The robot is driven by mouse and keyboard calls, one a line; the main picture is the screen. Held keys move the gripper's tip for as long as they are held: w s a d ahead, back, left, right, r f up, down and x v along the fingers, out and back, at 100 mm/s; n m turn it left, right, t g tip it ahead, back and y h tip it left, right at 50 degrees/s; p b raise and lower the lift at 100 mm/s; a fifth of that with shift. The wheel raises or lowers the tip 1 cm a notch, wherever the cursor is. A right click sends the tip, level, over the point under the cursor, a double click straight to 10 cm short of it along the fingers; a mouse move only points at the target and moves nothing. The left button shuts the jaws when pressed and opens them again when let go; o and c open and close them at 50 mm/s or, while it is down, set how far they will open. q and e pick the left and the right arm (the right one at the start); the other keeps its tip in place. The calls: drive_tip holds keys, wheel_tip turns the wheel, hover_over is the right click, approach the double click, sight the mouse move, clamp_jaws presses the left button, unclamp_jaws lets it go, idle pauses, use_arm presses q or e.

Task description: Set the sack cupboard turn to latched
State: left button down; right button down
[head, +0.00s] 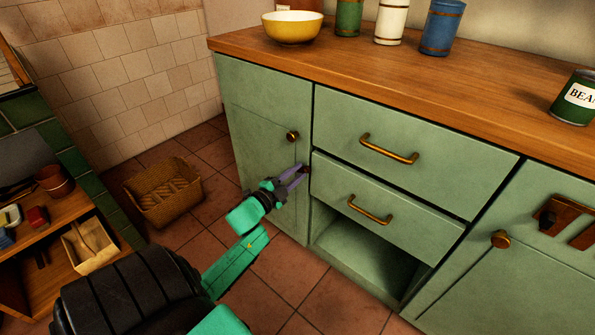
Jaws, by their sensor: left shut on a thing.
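The green cupboard door (262,150) at the left end of the counter looks closed, with a round brass knob (292,136) near its upper right. A small dark reddish turn (306,169) sits at the door's right edge, beside the lower drawer. My left gripper (300,172) reaches up to it from the lower left and is shut on it. The fingers hide most of the turn, so its exact angle cannot be told. My right gripper is not in view.
Two drawers with brass handles (388,149) are right of the door, over an open recess (365,250). The wooden counter (400,75) holds a yellow bowl (292,27), canisters and a bean can (574,98). A wicker basket (163,192) stands on the tiled floor at left.

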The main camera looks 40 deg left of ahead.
use_arm(q)
drive_tip(key=shift+a+r+m, duration=0.1)
drive_tip(key=shift+r+m, duration=0.1)
drive_tip(key=shift+m, duration=1.2)
drive_tip(key=shift+r+m, duration=0.2)
drive_tip(key=shift+m, duration=1.2)
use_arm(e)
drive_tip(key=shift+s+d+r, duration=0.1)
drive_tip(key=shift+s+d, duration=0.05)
use_arm(q)
drive_tip(key=c, duration=0.7)
unclamp_jaws()
drive_tip(key=shift+r, duration=0.1)
drive_tip(key=s+p, duration=0.2)
drive_tip(key=s, duration=1.2)
drive_tip(key=shift+s, duration=0.3)
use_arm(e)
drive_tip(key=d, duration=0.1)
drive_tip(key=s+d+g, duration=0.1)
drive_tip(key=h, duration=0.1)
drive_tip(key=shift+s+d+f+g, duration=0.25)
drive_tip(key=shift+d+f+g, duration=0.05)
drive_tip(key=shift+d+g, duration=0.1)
